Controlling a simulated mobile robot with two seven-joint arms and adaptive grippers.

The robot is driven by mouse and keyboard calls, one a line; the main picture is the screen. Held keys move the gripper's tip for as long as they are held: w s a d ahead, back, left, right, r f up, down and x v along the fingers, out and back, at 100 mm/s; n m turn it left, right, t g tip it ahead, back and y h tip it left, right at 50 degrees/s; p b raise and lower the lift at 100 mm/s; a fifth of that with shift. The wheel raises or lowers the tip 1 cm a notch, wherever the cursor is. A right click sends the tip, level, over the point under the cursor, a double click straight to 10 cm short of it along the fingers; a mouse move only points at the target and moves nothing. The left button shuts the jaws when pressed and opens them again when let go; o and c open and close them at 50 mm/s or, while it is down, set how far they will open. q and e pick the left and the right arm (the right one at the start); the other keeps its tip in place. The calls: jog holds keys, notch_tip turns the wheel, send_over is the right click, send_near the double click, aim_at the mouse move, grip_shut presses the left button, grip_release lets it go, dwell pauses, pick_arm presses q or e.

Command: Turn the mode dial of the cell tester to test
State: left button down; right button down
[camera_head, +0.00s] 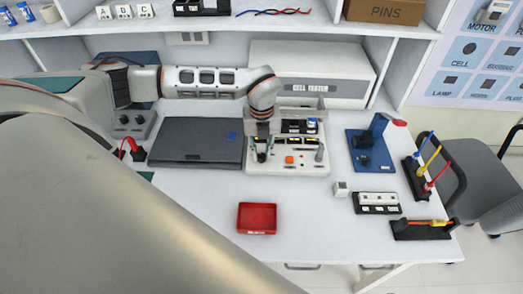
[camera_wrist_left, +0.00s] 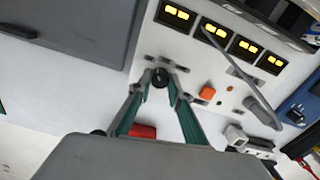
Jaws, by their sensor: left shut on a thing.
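The cell tester is a white unit with a labelled cabinet (camera_head: 312,89) at the back and a control panel (camera_head: 262,169) in front. The panel carries a row of lit yellow displays (camera_wrist_left: 216,33), an orange button (camera_wrist_left: 207,92) and a grey lever (camera_wrist_left: 262,110). The mode dial (camera_wrist_left: 160,77) is a small black round knob on the panel, left of the button. My left gripper (camera_head: 262,150) comes down over the panel's left part, its fingertips closed around the dial. The dial's pointer and labels are too small to read. My right gripper is not in view.
A dark closed case (camera_head: 196,142) lies left of the panel. A red tray (camera_head: 257,218) sits in front. A blue stand (camera_head: 371,150), a small white block (camera_head: 340,189) and a black-and-white switch strip (camera_head: 377,203) are at the right. The front table is mostly clear.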

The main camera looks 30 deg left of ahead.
aim_at(261, 155)
pick_arm(q)
jog(key=m+p, duration=0.2)
jog(key=m, duration=0.5)
dwell(0.6)
jog(key=c, duration=1.8)
grip_release()
jog(key=shift+c, duration=0.2)
notch_tip(261, 155, up, 12)
